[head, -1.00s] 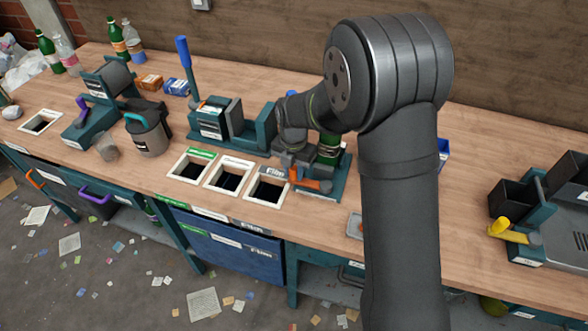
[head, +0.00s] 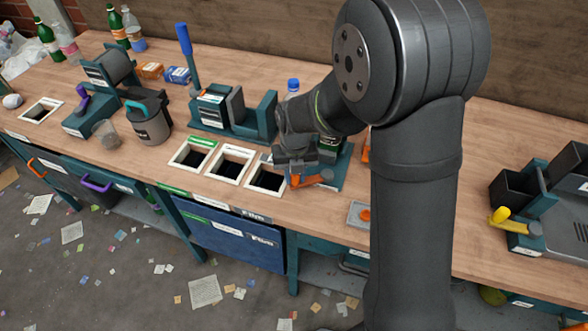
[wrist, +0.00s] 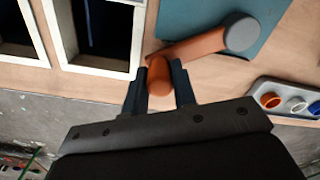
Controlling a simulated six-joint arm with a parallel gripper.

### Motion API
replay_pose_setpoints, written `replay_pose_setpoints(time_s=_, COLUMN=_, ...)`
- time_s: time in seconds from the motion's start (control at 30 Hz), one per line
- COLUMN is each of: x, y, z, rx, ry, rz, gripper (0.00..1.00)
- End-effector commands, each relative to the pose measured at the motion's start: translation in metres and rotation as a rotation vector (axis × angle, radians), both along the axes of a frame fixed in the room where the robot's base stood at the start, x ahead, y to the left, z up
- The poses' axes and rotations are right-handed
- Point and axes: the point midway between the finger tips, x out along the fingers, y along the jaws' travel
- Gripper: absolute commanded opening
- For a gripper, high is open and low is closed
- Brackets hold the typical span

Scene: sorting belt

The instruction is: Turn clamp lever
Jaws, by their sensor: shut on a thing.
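The clamp lever (head: 308,181) is orange and sits at the front of a teal clamp base (head: 338,172), right of the small square bins. In the wrist view the orange lever arm (wrist: 195,45) runs from a round grey pivot (wrist: 241,33) down left to an upright orange knob (wrist: 158,76). My gripper (wrist: 159,92) is shut on this knob, one dark finger on each side. In the head view my gripper (head: 294,166) is at the lever's left end, and my arm hides much of the clamp behind it.
White-framed bin openings (head: 267,178) lie just left of the lever. A teal fixture with a blue handle (head: 185,41) stands behind left.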

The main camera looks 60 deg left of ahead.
Motion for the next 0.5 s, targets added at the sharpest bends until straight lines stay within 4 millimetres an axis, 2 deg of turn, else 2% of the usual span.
replay_pose_setpoints(time_s=0.5, x=-0.0009, y=-0.0058, z=0.0009, rx=0.002, ry=-0.001, rz=0.069, gripper=0.0)
